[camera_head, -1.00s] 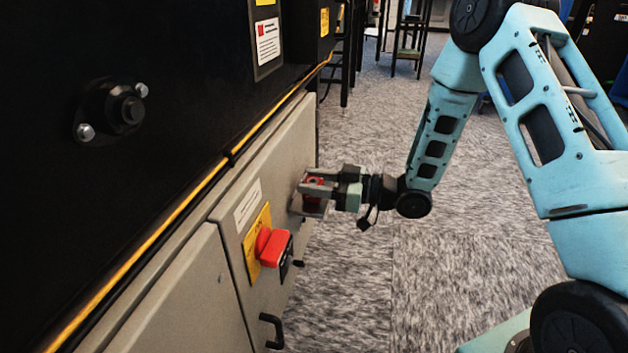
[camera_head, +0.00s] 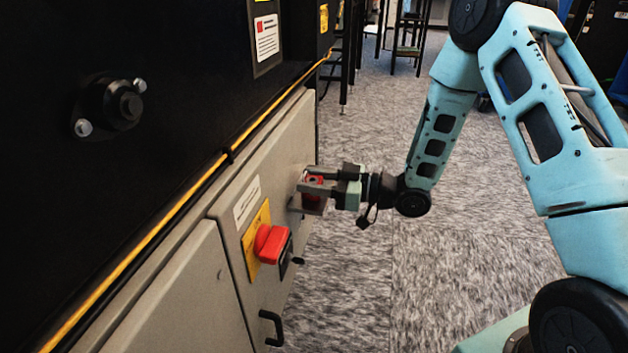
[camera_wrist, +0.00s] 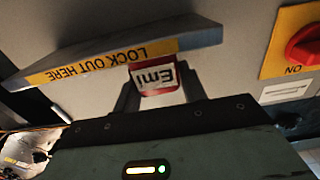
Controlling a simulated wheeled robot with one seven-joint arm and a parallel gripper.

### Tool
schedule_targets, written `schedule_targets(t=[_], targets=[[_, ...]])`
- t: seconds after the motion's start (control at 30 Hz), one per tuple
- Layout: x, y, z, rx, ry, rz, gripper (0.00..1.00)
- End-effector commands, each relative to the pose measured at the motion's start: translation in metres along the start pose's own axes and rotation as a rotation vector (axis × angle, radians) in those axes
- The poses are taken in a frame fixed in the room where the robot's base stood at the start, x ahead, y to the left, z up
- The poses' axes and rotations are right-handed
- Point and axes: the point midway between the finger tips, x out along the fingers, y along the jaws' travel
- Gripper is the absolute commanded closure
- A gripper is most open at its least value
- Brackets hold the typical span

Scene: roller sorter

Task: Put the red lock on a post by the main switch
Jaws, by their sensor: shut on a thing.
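My gripper (camera_head: 318,188) is shut on the red lock (camera_head: 314,181), close to the grey cabinet front. In the wrist view the lock (camera_wrist: 155,82) sits between the two fingers with a white label reading "Emi" facing the camera. A grey plate with a yellow "LOCK OUT HERE" strip (camera_wrist: 100,62) stands out in front of the cabinet, its edge overlapping the top of the lock in that view. The posts are hidden, and I cannot tell whether the lock touches one. The main switch (camera_head: 271,244) is a red knob on a yellow plate, also in the wrist view (camera_wrist: 306,45).
The grey cabinet door (camera_head: 240,213) has a black handle (camera_head: 271,328) below the switch. A black machine panel (camera_head: 150,60) with a yellow cable rises above the cabinet. A stool (camera_head: 408,40) stands far back.

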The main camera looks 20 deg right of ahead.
Motion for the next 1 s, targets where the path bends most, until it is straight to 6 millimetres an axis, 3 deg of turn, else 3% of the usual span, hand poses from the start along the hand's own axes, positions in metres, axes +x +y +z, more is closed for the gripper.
schedule_targets(t=[0.07, 0.1, 0.2, 0.57, 0.77, 1.0], targets=[[0.000, 0.000, 0.001, 0.001, -0.002, 0.000, 0.84], [0.000, 0.000, 0.001, 0.001, -0.002, 0.000, 0.56], [0.000, 0.000, 0.001, 0.001, -0.002, 0.000, 0.33], [-0.005, 0.001, 0.000, 0.001, -0.004, 0.002, 0.33], [-0.038, 0.001, -0.003, 0.004, -0.005, 0.006, 0.33], [-0.095, 0.001, -0.004, 0.005, -0.004, 0.007, 0.33]])
